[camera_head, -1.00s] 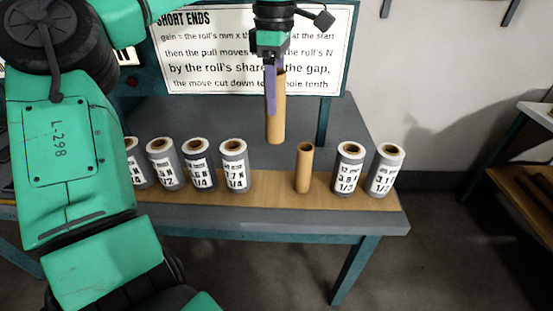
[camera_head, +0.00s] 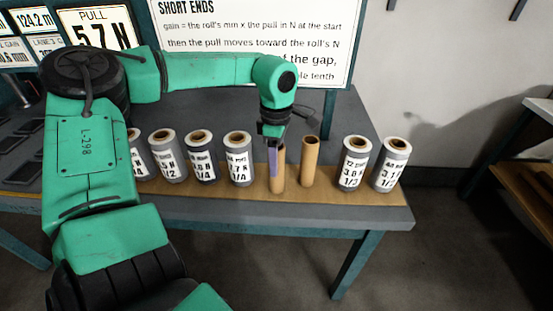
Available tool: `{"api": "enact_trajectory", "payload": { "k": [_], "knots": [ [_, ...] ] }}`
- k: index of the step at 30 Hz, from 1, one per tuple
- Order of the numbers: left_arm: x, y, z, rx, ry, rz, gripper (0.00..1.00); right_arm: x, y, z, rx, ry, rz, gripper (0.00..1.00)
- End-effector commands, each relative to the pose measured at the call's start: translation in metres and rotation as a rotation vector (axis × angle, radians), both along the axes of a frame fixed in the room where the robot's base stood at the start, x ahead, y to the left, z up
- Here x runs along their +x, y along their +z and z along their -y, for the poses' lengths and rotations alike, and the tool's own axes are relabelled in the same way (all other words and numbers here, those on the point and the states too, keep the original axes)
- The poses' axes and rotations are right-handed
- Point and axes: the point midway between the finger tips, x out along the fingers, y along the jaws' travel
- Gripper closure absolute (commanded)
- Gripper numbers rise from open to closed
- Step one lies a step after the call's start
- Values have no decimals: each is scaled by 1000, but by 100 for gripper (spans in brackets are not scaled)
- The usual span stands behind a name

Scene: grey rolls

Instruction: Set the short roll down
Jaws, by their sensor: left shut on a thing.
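A short tan cardboard roll (camera_head: 279,180) stands upright in the row on the wooden strip (camera_head: 330,199), its foot at or very near the wood. My left gripper (camera_head: 273,165) is above it, pointing down, with a purple finger along the roll's left side, shut on it. My right gripper is not in view.
Grey labelled rolls stand on both sides: one to the left (camera_head: 237,160), two to the right (camera_head: 353,165) (camera_head: 390,167), several further left. A sign board (camera_head: 250,35) stands at the back.

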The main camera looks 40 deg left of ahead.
Motion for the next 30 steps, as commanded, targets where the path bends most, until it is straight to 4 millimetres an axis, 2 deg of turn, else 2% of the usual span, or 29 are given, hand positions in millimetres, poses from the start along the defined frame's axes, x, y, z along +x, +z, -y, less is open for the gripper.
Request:
{"api": "enact_trajectory", "payload": {
  "k": [3, 4, 6, 15, 17, 19, 30],
  "knots": [
    [0, -4, 0, 0, 0, 0, 100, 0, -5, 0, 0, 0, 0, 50],
    [0, -4, 0, 0, 0, 0, 45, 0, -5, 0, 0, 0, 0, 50],
    [0, -3, 0, 0, 0, 0, 19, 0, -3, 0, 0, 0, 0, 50],
    [0, -2, 0, 0, 0, 0, 19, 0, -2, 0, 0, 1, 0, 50],
    [0, 3, 0, 0, 0, 0, 19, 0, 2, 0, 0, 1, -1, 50],
    [1, 9, 0, 0, 1, 3, 19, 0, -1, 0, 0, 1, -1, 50],
    [1, 103, -1, 3, 1, 3, 19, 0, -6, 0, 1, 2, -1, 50]
  ]
}}
